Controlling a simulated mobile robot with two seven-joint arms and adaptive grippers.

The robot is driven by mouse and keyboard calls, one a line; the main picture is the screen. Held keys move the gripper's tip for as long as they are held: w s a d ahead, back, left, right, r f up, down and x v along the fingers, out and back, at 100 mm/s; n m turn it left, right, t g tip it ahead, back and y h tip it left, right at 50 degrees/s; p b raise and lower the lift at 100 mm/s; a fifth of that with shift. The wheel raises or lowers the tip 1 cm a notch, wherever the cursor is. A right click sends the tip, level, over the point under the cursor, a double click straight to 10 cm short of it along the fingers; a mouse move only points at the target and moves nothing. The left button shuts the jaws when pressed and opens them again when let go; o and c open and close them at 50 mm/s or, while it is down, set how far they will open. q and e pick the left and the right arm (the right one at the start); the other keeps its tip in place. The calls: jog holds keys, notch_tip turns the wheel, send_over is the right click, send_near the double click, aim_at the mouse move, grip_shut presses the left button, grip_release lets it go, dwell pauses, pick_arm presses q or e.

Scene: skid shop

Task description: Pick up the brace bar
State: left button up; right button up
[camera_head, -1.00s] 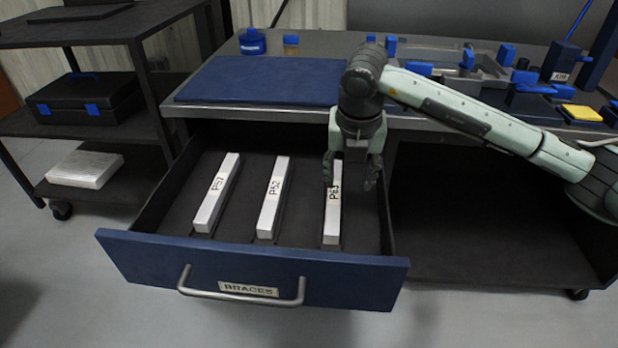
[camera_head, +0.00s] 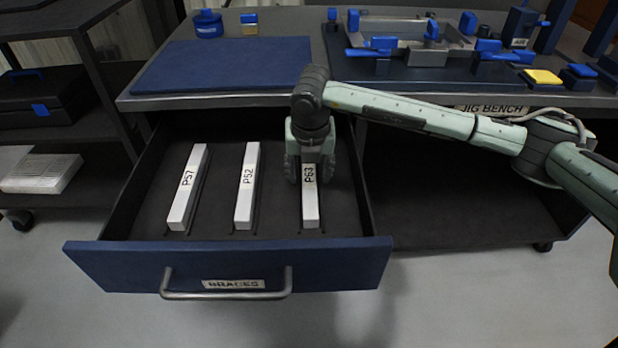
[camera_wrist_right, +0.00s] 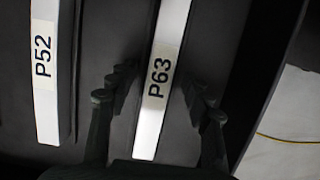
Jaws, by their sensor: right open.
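Three white brace bars lie side by side in the open drawer (camera_head: 140,215) marked BRACES. They are P57 (camera_head: 187,190), P52 (camera_head: 246,190) and P63 (camera_head: 310,205). My right gripper (camera_head: 308,178) is down in the drawer at the P63 bar, its fingers on either side of the bar's rear part. In the right wrist view, the P63 bar (camera_wrist_right: 160,75) runs between the open fingers of my right gripper (camera_wrist_right: 155,110), with a gap on both sides. The P52 bar (camera_wrist_right: 47,70) lies to the left there. The rear end of P63 is hidden by the gripper in the head view. My left gripper is not in view.
The jig bench (camera_head: 225,100) stands behind and above the drawer, with a blue mat (camera_head: 240,65) and blue clamps on top. A dark shelf cart (camera_head: 95,95) stands at the left. The drawer's right wall (camera_head: 362,190) is close to my right gripper.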

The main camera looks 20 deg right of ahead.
grip_shut()
dwell(0.3)
jog(key=shift+r, duration=0.15)
